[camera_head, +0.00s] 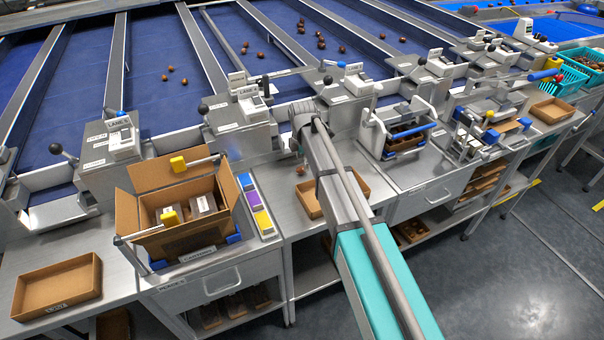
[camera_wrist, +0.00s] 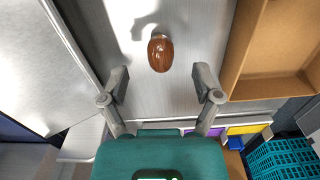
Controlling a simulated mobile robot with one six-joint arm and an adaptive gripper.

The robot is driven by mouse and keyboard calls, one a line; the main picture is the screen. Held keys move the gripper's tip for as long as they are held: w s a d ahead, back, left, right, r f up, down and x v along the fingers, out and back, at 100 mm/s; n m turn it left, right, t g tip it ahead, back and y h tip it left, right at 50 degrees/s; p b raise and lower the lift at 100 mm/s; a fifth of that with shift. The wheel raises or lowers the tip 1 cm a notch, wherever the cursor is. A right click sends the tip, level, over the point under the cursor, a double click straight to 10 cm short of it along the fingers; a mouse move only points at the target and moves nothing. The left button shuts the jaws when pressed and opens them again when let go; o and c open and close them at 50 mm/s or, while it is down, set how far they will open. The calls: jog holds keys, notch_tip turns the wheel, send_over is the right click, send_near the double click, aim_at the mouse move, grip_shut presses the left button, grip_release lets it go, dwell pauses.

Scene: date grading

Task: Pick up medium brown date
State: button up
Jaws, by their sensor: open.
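A brown, glossy date (camera_wrist: 160,53) lies alone on the grey metal worktop in the wrist view, with its shadow beside it. My gripper (camera_wrist: 163,78) is open and empty. Its two fingers stand apart, one on each side of the date's line, and the date is just beyond the fingertips, untouched. In the head view a small brown date (camera_head: 300,171) shows on the worktop beside my arm. My gripper cannot be made out there.
A cardboard tray (camera_wrist: 240,88) is right of the date in the wrist view; it also shows beside my arm in the head view (camera_head: 306,211). A large open carton (camera_head: 128,215) stands left, beside coloured strips (camera_head: 254,203). Blue sorting lanes (camera_head: 165,45) with scattered dates lie behind.

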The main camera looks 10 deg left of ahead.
aim_at(302, 170)
jog(key=shift+f+b, duration=1.3)
jog(key=shift+f, duration=0.3)
jog(key=c, duration=0.8)
